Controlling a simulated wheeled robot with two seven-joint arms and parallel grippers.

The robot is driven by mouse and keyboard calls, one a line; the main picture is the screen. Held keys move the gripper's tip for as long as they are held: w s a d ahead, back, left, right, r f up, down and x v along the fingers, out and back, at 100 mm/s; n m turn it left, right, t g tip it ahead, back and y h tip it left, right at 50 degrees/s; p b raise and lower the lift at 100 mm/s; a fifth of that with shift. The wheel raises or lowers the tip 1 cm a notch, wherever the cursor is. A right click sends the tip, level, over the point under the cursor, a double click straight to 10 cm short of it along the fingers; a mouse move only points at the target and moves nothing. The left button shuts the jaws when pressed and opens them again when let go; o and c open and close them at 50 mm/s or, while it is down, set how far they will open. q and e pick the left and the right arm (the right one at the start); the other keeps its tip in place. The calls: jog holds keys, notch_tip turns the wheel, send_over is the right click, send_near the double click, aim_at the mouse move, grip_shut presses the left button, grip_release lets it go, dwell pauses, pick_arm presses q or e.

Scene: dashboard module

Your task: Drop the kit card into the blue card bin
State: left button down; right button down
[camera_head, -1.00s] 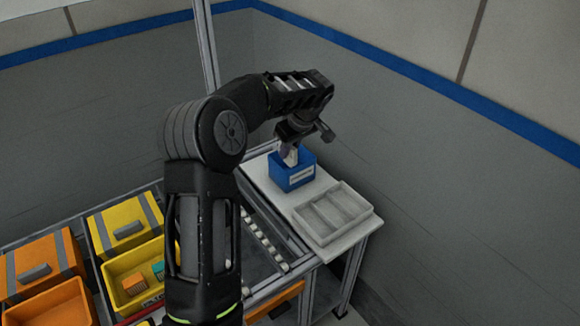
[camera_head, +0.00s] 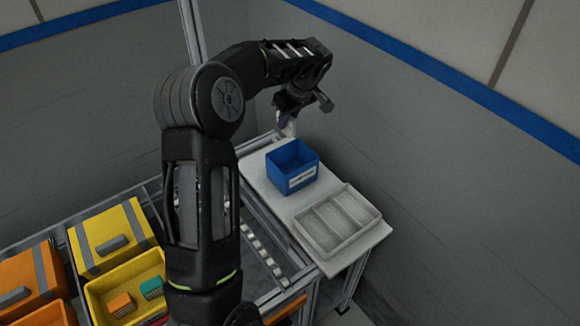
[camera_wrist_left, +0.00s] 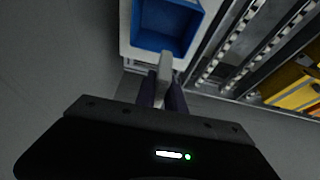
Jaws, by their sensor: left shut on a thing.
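The blue card bin (camera_head: 277,171) stands on the pale side table, a white label on its front. In the left wrist view the blue bin (camera_wrist_left: 165,42) lies just beyond my fingertips, and the part of its inside that shows looks empty. My left gripper (camera_head: 287,122) is up by the bin's far side in the head view. It is shut on the kit card, a small pale piece that also shows between the fingers in the left wrist view (camera_wrist_left: 165,66). The card appears outside the bin's opening, near its rim. My right gripper is not in view.
A pale divided tray (camera_head: 337,222) sits beside the bin on the side table (camera_head: 262,181). Yellow and orange bins (camera_head: 112,240) stand at the lower left, with small orange and teal blocks in one. A metal post and grey walls stand behind.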

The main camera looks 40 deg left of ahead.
aim_at(294, 120)
pick_arm(q)
jog(key=shift+f+b, duration=1.4)
jog(key=shift+f, duration=1.7)
jog(key=c, duration=1.3)
grip_release()
jog(key=shift+c, duration=0.2)
jog(key=shift+r, duration=0.15)
jog(key=shift+b+v, duration=0.85)
jog(key=shift+v, duration=2.95)
